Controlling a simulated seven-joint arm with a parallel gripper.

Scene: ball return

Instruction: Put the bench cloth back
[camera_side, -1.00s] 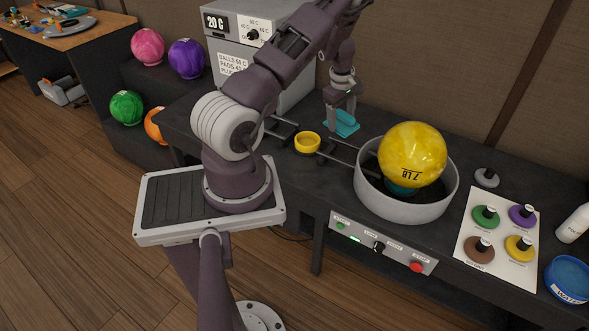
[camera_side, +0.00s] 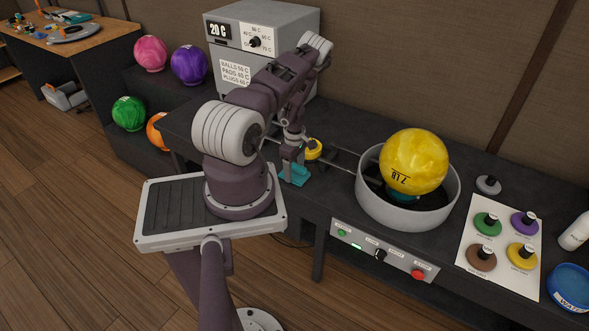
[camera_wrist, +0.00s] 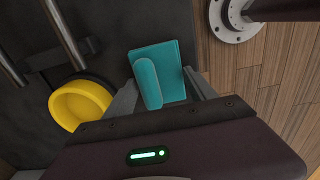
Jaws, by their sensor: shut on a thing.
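The bench cloth is a folded teal cloth (camera_side: 294,177). In the side view it is at the front edge of the dark bench, just under my gripper (camera_side: 291,163). In the wrist view the cloth (camera_wrist: 172,65) has a raised fold between my two fingers (camera_wrist: 150,97). My gripper is shut on that fold. The cloth's edge lies close to the bench's front edge, with floor showing beyond. I cannot tell whether the cloth touches the bench top.
A yellow cup (camera_side: 313,149) stands right behind my gripper, near two metal rails (camera_side: 343,163). A grey round basin (camera_side: 406,211) holds a yellow ball (camera_side: 413,161) to the right. A grey oven-like box (camera_side: 262,50) stands behind. A card with several coloured knobs (camera_side: 497,262) lies far right.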

